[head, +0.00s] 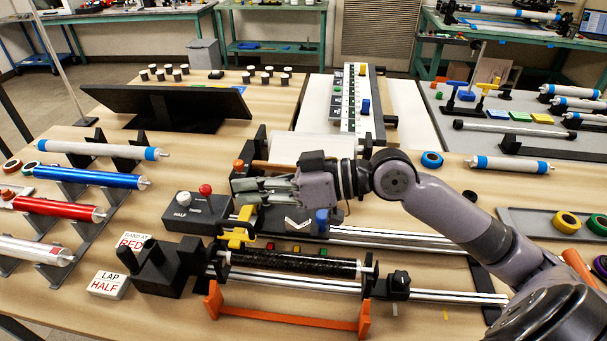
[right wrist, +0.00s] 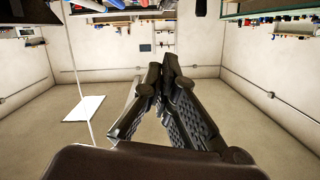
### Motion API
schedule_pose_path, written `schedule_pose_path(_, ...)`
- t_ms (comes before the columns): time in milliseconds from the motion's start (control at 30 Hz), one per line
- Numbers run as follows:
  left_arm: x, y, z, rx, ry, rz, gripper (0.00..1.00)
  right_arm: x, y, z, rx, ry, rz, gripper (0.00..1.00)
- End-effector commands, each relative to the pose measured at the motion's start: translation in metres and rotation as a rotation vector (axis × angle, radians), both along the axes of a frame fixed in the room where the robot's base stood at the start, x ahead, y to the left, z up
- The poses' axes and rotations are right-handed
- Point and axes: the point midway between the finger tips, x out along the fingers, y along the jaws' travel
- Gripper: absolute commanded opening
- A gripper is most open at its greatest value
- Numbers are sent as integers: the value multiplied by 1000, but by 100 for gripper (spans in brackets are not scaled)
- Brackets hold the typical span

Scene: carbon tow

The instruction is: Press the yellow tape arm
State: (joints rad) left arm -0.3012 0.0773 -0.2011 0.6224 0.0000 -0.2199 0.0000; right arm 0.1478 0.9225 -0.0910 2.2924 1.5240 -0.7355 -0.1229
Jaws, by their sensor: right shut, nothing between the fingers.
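The yellow tape arm (head: 238,234) stands at the left end of the winding rig, just above the left end of the black tube (head: 290,263). My right gripper (head: 243,190) reaches in from the right with its fingers pointing left. The yellow arm cannot be made out in the right wrist view. My left gripper is not in view.
A grey box with a red knob (head: 205,189) and a HALF label stands left of the rig. An orange stand (head: 290,318) is in front. Red and blue tubes (head: 90,177) lie on racks at the left. Steel rails (head: 440,295) run right, under my arm.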

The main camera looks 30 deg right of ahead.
Motion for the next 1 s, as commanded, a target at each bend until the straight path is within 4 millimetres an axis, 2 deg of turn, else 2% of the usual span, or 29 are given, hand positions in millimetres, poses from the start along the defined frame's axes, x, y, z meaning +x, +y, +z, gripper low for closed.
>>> schedule_pose_path(33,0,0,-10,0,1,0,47,-5,-7,-8,-7,3,0,0)
schedule_pose_path(67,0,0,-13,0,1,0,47,-9,-10,-7,-7,4,2,0)
schedule_pose_path(600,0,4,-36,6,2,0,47,-42,-58,11,2,2,1,0)
schedule_pose_path(1000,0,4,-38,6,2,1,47,-49,-68,15,-1,1,3,0)
